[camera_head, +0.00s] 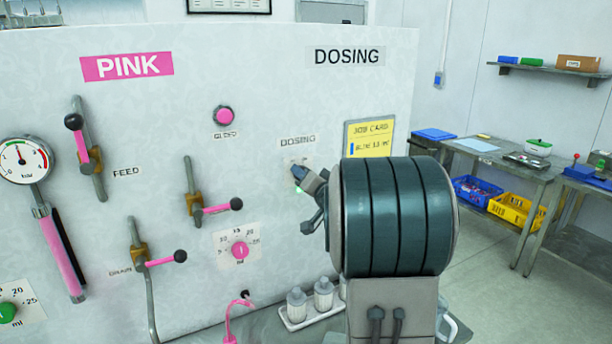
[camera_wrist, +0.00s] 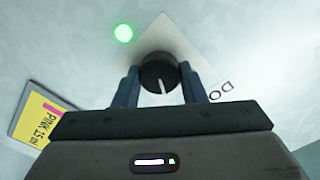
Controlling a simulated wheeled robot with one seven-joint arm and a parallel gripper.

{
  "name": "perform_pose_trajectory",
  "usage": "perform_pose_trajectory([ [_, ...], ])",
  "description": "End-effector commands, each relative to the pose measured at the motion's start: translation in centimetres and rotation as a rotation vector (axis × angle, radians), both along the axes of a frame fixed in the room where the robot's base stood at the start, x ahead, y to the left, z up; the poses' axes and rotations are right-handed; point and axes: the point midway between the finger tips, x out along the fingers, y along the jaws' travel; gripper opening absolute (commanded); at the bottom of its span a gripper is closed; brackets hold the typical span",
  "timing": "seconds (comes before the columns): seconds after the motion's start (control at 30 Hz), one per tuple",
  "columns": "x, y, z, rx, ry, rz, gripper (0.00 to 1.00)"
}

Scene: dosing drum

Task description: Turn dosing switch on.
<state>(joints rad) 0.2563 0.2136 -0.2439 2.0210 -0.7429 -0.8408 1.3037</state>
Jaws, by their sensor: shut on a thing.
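The dosing switch is a round black knob with a white pointer line, and it shows in the wrist view (camera_wrist: 160,74) on a pale plate. My gripper (camera_wrist: 160,84) is shut on the knob, one finger on each side. In the head view my gripper (camera_head: 302,178) is at the panel below the small DOSING label (camera_head: 298,141), and my arm hides much of the plate. A small lamp beside the knob glows green in the wrist view (camera_wrist: 124,33); its green glow also shows in the head view (camera_head: 299,190).
The panel (camera_head: 210,70) carries a pink button (camera_head: 224,116), a pink dial (camera_head: 240,250) and several valve levers to the left. A yellow job card (camera_head: 369,138) hangs at the right. White bottles (camera_head: 323,293) stand in a tray below. A bench (camera_head: 500,155) with crates is farther right.

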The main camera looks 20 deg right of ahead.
Motion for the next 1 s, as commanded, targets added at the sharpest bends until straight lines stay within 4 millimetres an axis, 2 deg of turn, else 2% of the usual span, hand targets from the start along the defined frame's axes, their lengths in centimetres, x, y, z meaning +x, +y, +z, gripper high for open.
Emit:
perform_pose_trajectory([
  [0.3, 0.0, 0.0, -0.3, 0.004, 0.006, -0.001, 0.15],
  [0.33, 0.0, 0.0, -0.3, 0.004, 0.006, -0.001, 0.40],
  [0.4, 0.0, 0.0, -0.3, 0.004, 0.006, -0.001, 0.59],
  [0.77, -0.3, 0.0, -0.1, 0.002, 0.001, -0.002, 0.59],
  [0.87, -1.2, -0.1, -0.1, 0.001, 0.000, -0.001, 0.59],
  [1.0, -3.5, -0.2, -0.2, 0.002, -0.001, -0.002, 0.59],
])
